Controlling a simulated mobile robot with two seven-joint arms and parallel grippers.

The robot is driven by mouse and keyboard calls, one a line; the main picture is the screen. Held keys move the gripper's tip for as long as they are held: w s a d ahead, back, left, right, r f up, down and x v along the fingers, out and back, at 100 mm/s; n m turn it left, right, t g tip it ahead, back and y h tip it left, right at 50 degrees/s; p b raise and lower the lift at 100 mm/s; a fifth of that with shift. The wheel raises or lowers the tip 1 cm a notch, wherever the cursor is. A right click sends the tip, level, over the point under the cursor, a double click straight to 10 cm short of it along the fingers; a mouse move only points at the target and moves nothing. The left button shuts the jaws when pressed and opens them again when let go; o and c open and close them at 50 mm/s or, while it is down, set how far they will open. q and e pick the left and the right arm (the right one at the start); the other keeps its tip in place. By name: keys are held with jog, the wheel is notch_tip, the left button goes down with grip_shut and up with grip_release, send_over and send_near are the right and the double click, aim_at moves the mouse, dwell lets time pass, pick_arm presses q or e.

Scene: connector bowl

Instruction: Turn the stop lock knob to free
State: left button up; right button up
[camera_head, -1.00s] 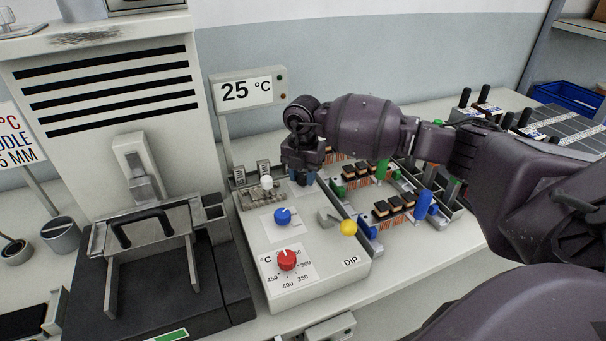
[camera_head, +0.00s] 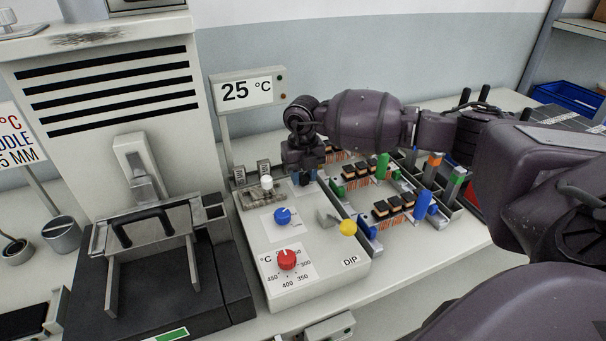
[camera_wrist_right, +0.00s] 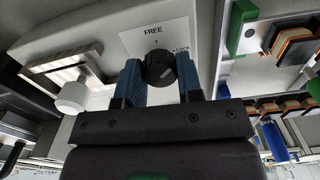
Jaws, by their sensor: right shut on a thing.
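The stop lock knob (camera_wrist_right: 159,66) is a small black knob on a white label plate (camera_wrist_right: 133,42) marked FREE and LOCK. My right gripper (camera_wrist_right: 160,78) is shut on it, with one blue finger on each side. Which word the knob points to is hard to tell. In the head view my right gripper (camera_head: 304,178) points down at the far right part of the control box (camera_head: 318,268) and hides the knob. My left gripper is not in view.
The box also carries a white knob (camera_head: 266,182), a blue knob (camera_head: 283,216), a red dial (camera_head: 287,260) and a yellow-ended lever (camera_head: 347,228). Racks with coloured parts (camera_head: 393,206) stand close on the right. A 25 °C display (camera_head: 246,91) stands behind.

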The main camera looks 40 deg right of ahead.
jog(key=n, duration=0.4)
jog(key=shift+n, duration=0.3)
jog(key=n+b, duration=0.1)
jog(key=n, duration=0.3)
jog(key=shift+n, duration=0.5)
jog(key=o, duration=0.9)
jog(key=shift+r, duration=0.1)
